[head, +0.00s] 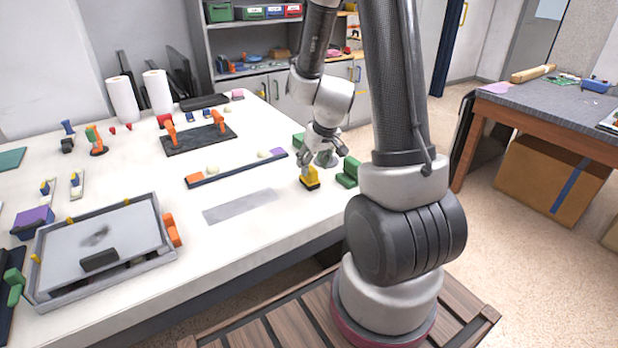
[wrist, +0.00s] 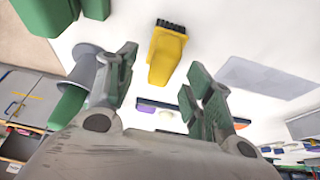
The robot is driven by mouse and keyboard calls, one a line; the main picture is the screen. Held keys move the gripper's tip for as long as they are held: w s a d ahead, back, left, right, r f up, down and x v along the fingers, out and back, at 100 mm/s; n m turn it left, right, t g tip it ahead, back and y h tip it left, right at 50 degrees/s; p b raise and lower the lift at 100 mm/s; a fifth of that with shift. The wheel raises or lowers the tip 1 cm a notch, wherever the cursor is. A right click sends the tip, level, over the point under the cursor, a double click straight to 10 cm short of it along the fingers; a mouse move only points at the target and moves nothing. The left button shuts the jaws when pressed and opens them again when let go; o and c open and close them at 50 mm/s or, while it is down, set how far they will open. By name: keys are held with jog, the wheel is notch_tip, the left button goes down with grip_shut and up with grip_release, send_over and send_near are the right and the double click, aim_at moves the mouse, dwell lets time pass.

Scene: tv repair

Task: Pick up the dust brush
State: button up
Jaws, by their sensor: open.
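The dust brush is a yellow block with dark bristles; it shows near the right edge of the white table in the head view (head: 310,173). In the wrist view the brush (wrist: 165,55) lies beyond the fingertips, roughly in line with the gap between them. My gripper (head: 322,158) is open above and close to the brush in the head view. In the wrist view my gripper (wrist: 160,75) has its two fingers spread apart, with nothing held between them. Whether a finger touches the brush I cannot tell.
A green block (head: 348,173) stands just right of the brush. A grey cup-like thing (wrist: 86,68) is beside one finger. A grey strip (head: 240,206) and a dark bar (head: 238,167) lie to the left. A framed panel (head: 105,245) occupies the table's near left.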

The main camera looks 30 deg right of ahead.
jog(key=shift+w+a+f, duration=0.2)
jog(key=shift+w+f, duration=0.3)
jog(key=shift+f, duration=0.3)
jog(key=shift+x, duration=0.9)
jog(key=c, duration=1.1)
jog(key=shift+c, duration=0.2)
jog(key=shift+r, duration=0.1)
notch_tip(320, 180, up, 10)
jog(key=shift+f, duration=0.1)
